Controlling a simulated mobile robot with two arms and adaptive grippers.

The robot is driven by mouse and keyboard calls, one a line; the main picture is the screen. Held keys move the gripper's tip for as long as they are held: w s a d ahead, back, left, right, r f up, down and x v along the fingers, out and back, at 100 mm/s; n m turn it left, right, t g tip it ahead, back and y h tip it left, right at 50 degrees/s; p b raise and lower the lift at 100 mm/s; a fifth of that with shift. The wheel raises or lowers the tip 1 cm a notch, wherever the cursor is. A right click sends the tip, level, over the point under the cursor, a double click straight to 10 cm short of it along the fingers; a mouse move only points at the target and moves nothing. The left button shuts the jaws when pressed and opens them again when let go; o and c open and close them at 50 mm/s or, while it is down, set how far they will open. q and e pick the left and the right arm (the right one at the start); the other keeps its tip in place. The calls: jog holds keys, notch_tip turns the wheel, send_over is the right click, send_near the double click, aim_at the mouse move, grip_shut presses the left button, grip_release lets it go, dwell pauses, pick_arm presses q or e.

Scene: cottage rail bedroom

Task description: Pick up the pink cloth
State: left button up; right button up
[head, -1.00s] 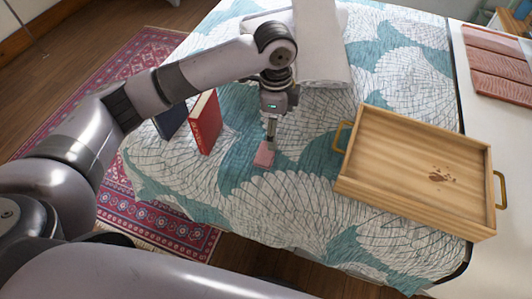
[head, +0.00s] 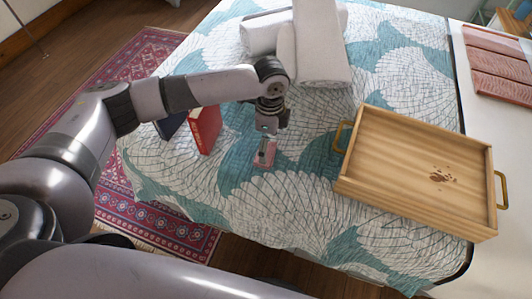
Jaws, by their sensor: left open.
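The pink cloth (head: 267,159) is a small folded piece lying on the patterned bedspread, left of the tray. My left gripper (head: 262,161) points down right over the cloth and covers part of it. Its jaws are open, with the fingertips at or just above the cloth; I cannot tell whether they touch it. My right gripper is not in view.
A red book (head: 208,132) and a dark blue book (head: 171,124) stand to the left. Pale rolled towels (head: 318,45) lie behind. The bedspread (head: 270,210) in front is clear.

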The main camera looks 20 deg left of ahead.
aim_at(269, 152)
pick_arm(q)
notch_tip(269, 152, down, 5)
jog(key=shift+f, duration=0.1)
dwell(0.3)
jog(key=c, duration=1.1)
